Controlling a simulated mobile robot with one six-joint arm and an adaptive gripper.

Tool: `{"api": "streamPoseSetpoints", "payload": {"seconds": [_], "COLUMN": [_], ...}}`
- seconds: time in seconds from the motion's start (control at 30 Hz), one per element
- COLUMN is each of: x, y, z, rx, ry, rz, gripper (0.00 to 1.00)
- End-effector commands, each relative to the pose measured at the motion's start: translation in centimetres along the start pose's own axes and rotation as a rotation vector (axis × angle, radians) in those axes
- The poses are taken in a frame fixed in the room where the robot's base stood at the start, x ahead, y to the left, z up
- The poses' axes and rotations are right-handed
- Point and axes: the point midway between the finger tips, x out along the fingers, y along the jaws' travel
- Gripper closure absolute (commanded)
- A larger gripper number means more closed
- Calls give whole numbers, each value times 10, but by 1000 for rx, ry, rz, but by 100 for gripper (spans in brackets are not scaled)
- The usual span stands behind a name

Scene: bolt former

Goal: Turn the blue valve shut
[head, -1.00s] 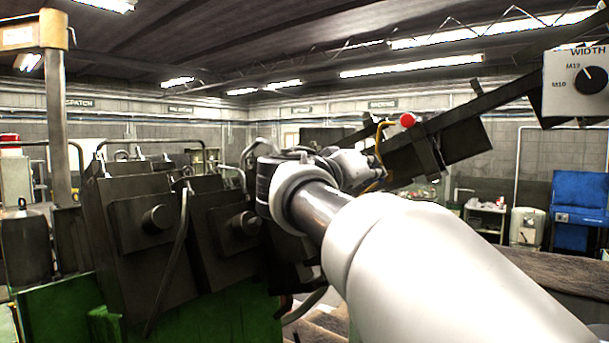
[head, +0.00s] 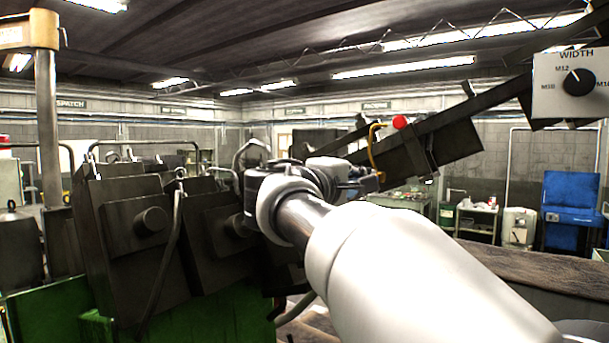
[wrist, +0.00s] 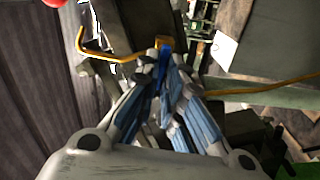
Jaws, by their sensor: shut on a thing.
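The blue valve handle (wrist: 163,62) shows in the wrist view as a narrow blue piece at a brass fitting on the thin yellow pipe. My gripper (wrist: 166,68) is closed around it, with its fingers on both sides. The fingers hide most of the handle, so its exact angle is unclear. In the head view my gripper (head: 366,182) is at the end of my arm, just below the yellow pipe (head: 374,150). The valve itself is too small and covered to make out there.
A dark sloping rail (head: 445,135) with a red ball (head: 399,122) runs above and right of my gripper. Dark machine blocks (head: 135,235) stand on a green base (head: 180,320) to the left. A WIDTH dial box (head: 572,85) is at upper right.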

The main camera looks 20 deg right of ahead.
Motion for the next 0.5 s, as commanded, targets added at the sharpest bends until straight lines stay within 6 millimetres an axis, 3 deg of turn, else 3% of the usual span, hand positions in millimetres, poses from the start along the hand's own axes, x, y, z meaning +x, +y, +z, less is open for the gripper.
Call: {"api": "streamPoseSetpoints", "payload": {"seconds": [0.5], "x": [0], "y": [-2], "z": [0], "rx": [-120], "ry": [0], "rz": [0], "gripper": [100]}}
